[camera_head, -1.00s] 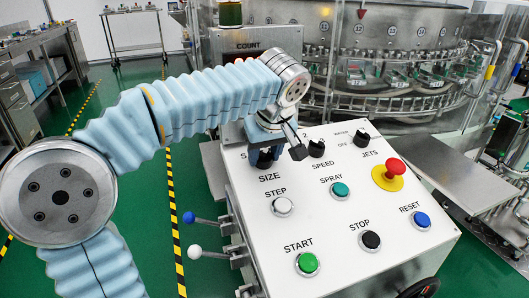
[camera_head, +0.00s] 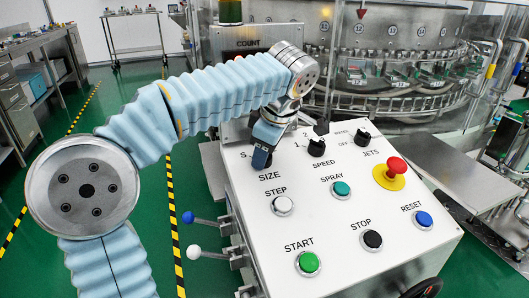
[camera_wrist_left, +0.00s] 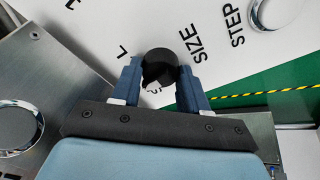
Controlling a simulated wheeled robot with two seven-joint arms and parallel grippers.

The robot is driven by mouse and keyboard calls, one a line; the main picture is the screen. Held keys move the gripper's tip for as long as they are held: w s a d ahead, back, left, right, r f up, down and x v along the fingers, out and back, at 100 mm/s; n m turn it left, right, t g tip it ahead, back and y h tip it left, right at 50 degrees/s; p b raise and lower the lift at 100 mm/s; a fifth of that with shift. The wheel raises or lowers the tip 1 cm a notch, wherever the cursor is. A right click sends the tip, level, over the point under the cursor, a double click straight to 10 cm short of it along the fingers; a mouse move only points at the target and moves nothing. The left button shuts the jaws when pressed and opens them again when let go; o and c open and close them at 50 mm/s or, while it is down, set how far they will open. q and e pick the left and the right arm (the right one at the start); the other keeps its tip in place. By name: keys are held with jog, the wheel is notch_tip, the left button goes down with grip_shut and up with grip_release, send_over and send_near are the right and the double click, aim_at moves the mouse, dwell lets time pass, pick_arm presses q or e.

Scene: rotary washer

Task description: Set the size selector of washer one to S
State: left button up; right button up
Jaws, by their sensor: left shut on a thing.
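The size selector is a round black knob on the white sloped control panel (camera_head: 372,215), above the word SIZE. My left gripper (camera_head: 262,158) is down over it in the head view and hides most of it. In the left wrist view the size selector (camera_wrist_left: 160,66) sits between the two blue fingers of my left gripper (camera_wrist_left: 161,82), which are shut on it. Parts of the letters around the knob show, but its exact setting is hard to read. My right gripper is not in view.
The speed knob (camera_head: 317,147) and the jets knob (camera_head: 362,137) are to the right of my gripper. The step button (camera_head: 282,206) is just below. A red emergency button (camera_head: 396,166) stands at the right. Two levers (camera_head: 190,217) stick out at the panel's left side.

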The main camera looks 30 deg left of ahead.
pick_arm(q)
jog(key=n, duration=0.4)
jog(key=shift+n+g, duration=0.3)
jog(key=shift+n+h+b, duration=0.3)
jog(key=shift+n+b, duration=0.05)
jog(key=shift+n, duration=1.65)
jog(key=o, duration=1)
jog(key=shift+o, duration=0.2)
jog(key=w+p+v, duration=0.1)
jog(key=p+v, duration=0.2)
jog(key=v, duration=1)
jog(key=shift+s+r, duration=0.3)
jog(key=shift+r, duration=0.1)
